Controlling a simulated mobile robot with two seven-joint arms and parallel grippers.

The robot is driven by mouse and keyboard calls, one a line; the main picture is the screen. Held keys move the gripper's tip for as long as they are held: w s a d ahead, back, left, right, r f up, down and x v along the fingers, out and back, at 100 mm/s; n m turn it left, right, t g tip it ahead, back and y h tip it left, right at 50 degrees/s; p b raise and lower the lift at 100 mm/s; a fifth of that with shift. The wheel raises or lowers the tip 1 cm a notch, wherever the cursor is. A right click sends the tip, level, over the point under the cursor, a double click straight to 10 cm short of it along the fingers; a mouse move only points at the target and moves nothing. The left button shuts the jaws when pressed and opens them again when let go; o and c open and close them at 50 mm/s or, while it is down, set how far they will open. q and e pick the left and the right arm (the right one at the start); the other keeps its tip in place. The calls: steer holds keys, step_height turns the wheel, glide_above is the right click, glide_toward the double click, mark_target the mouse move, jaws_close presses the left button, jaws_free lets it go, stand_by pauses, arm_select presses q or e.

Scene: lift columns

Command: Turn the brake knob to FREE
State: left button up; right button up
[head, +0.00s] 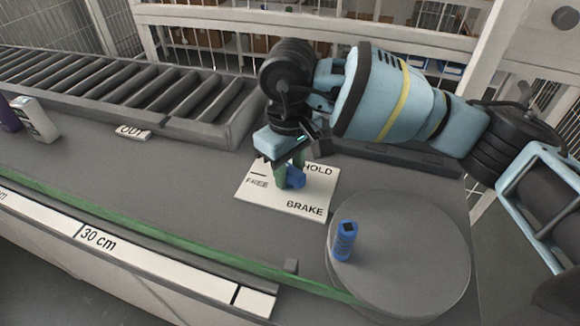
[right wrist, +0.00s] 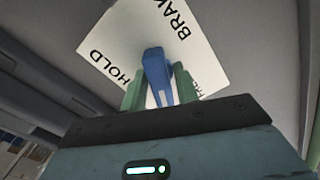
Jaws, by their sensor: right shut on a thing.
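The brake knob (head: 297,180) is a blue bar-shaped handle on a white plate (head: 310,201) printed HOLD, FREE and BRAKE. My right gripper (head: 289,174) points down over the plate, its green fingers shut on the knob and partly hiding it. In the right wrist view the knob (right wrist: 157,75) stands between the two fingertips (right wrist: 158,84). A dark line shows beside FREE on the plate's left side. HOLD is at the far right edge, partly covered by the gripper. Which mark the knob points at cannot be told. My left gripper is not in view.
A roller conveyor (head: 120,85) lies behind, with an OUT label (head: 132,132).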

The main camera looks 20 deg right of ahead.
mark_target(289, 167)
steer(key=n+b, duration=0.2)
steer(key=n, duration=0.1)
steer(key=shift+f, duration=0.15)
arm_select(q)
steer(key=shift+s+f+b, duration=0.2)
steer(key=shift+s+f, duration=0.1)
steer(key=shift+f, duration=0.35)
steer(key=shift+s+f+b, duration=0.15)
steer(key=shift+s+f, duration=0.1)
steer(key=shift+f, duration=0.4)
arm_select(e)
steer(key=shift+n, duration=1.1)
steer(key=o, duration=0.6)
steer(key=shift+o, duration=0.2)
steer(key=shift+r, duration=0.25)
steer(key=shift+r+p, duration=2.4)
steer(key=shift+r, duration=2.05)
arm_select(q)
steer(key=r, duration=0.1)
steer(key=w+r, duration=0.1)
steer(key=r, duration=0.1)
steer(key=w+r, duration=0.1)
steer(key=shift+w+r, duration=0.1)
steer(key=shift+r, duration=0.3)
